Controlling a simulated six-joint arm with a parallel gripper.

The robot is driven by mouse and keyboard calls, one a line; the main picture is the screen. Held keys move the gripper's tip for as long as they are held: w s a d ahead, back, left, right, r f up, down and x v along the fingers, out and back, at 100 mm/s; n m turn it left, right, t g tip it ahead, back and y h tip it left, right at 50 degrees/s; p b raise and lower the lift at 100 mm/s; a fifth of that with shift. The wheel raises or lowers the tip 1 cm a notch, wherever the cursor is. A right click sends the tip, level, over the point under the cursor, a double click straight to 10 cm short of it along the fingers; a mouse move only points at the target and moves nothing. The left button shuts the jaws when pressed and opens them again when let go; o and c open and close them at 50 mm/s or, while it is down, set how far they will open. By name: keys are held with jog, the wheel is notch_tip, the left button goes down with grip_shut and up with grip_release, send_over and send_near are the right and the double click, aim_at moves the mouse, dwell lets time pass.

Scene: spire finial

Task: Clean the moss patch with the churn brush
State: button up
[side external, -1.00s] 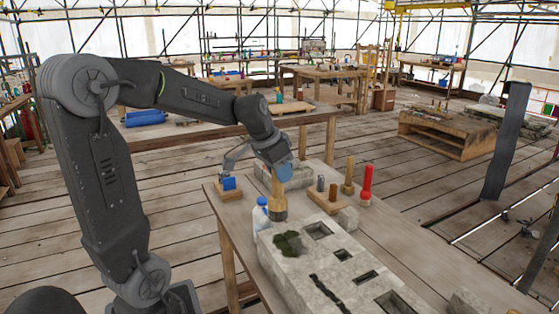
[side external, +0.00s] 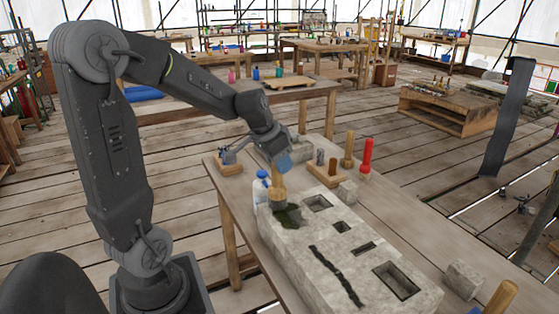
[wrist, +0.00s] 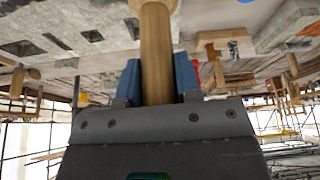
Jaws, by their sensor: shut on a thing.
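My gripper (side external: 282,160) is shut on the wooden handle of the churn brush (side external: 277,194), which points head down. In the wrist view my gripper's blue fingers (wrist: 158,80) close on both sides of the round handle of the brush (wrist: 156,45). The moss patch (side external: 292,217) is a dark green blotch on the far left end of the top of the pale stone block (side external: 330,225). The brush head is at the moss's far edge and hides part of it. It appears to touch, but exact contact is hard to tell.
A white bottle with a blue cap (side external: 260,188) stands close left of the brush. Behind the block are a wooden rack (side external: 323,175), a wooden-handled tool (side external: 348,151), a red tool (side external: 366,154) and a small stone (side external: 348,191). The block's top has several square recesses and a dark crack (side external: 335,275).

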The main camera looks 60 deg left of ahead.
jog(key=shift+f, duration=0.75)
dwell(0.3)
dwell(0.4)
jog(key=shift+d+f, duration=0.1)
jog(key=shift+d, duration=3.05)
jog(key=d, duration=0.2)
jog(key=shift+d, duration=0.35)
jog(key=shift+w, duration=0.1)
